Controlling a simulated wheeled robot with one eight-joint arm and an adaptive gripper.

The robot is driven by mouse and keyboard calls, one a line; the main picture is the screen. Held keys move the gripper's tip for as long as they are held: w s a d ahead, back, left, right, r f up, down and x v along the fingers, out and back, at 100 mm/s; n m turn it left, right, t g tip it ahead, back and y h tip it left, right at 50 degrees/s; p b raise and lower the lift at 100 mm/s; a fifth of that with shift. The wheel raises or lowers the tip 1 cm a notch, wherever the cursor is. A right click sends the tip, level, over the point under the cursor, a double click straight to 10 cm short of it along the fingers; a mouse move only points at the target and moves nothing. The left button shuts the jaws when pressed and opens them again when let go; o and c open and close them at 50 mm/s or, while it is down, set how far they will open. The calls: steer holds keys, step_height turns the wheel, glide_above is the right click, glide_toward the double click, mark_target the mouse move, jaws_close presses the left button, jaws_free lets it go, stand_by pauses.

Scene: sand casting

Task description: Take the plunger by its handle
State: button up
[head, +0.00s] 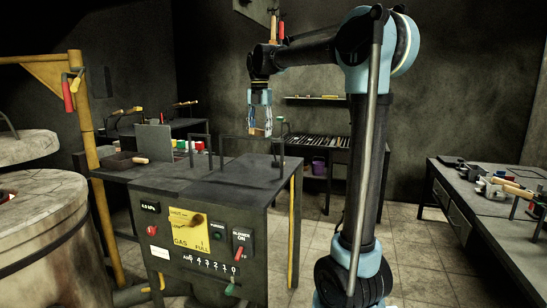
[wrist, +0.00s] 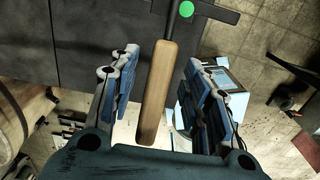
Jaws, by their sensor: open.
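The plunger's long wooden handle (wrist: 157,95) lies between my two fingers in the wrist view, with a visible gap on each side. At its upper end is a dark bar (wrist: 210,9) with a round green spot (wrist: 186,9). My gripper (wrist: 161,65) is open and empty, its blue-padded fingers on either side of the handle. In the head view my gripper (head: 260,128) points down above the far right part of the dark bench (head: 215,178). The handle shows there only as a small tan piece, partly hidden by the fingers.
The bench front carries a control panel (head: 190,232). A pan with a wooden handle (head: 128,160) and several coloured knobs stand at the bench's left. A round furnace (head: 40,225) stands at left. A table with tools (head: 455,185) is at right. Tiled floor (head: 410,255) lies between.

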steer(key=shift+f, duration=0.65)
steer(key=shift+c, duration=0.5)
jaws_close()
step_height(320, 180, up, 10)
